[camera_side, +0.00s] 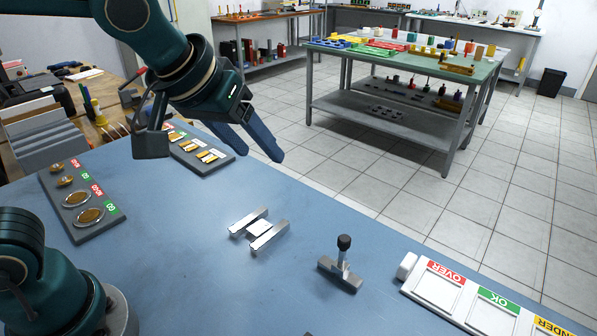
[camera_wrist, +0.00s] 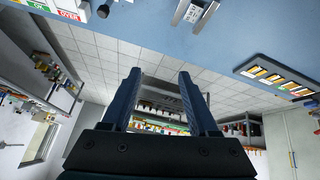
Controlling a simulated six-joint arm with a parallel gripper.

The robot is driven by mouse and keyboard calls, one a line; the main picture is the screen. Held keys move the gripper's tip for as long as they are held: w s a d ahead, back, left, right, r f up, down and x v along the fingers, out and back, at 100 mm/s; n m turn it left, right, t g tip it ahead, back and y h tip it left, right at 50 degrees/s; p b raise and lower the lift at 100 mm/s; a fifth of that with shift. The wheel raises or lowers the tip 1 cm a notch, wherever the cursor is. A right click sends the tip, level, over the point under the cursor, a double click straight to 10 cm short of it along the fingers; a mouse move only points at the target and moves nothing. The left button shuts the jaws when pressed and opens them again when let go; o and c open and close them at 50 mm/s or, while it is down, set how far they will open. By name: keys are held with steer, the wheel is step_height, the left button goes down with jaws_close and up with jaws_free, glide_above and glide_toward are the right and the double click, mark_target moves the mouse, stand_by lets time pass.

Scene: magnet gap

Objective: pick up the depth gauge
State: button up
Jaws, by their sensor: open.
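The depth gauge (camera_side: 339,280) stands on the blue table in the side view, right of centre. It has a grey crossbar base, a thin upright stem and a black knob on top. In the wrist view, a dark knob at the top edge, probably the depth gauge (camera_wrist: 103,10), is mostly cut off. My gripper (camera_side: 266,152) is high above the table, up and left of the gauge, with nothing between its fingers. Its two blue fingers stand apart in the wrist view (camera_wrist: 159,76). The gripper is well clear of the gauge.
Two metal bars (camera_side: 268,237) with a white block between them lie left of the gauge. A tray (camera_side: 480,307) marked OVER, OK and UNDER is at the right. Gauge boards (camera_side: 82,205) (camera_side: 202,151) lie at the left and back.

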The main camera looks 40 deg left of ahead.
mark_target(341, 242)
steer(key=w+d+f+m, duration=0.1)
steer(key=d+f, duration=0.3)
steer(key=w+d+f+m+g, duration=0.1)
steer(key=d+f, duration=0.2)
steer(key=d, duration=0.1)
steer(key=w+d+f+m+g, duration=0.1)
steer(key=d+f, duration=0.3)
steer(key=shift+w+d+f, duration=0.15)
steer(key=shift+w+f, duration=0.2)
steer(key=shift+x, duration=2.4)
jaws_close()
steer(key=shift+r, duration=0.1)
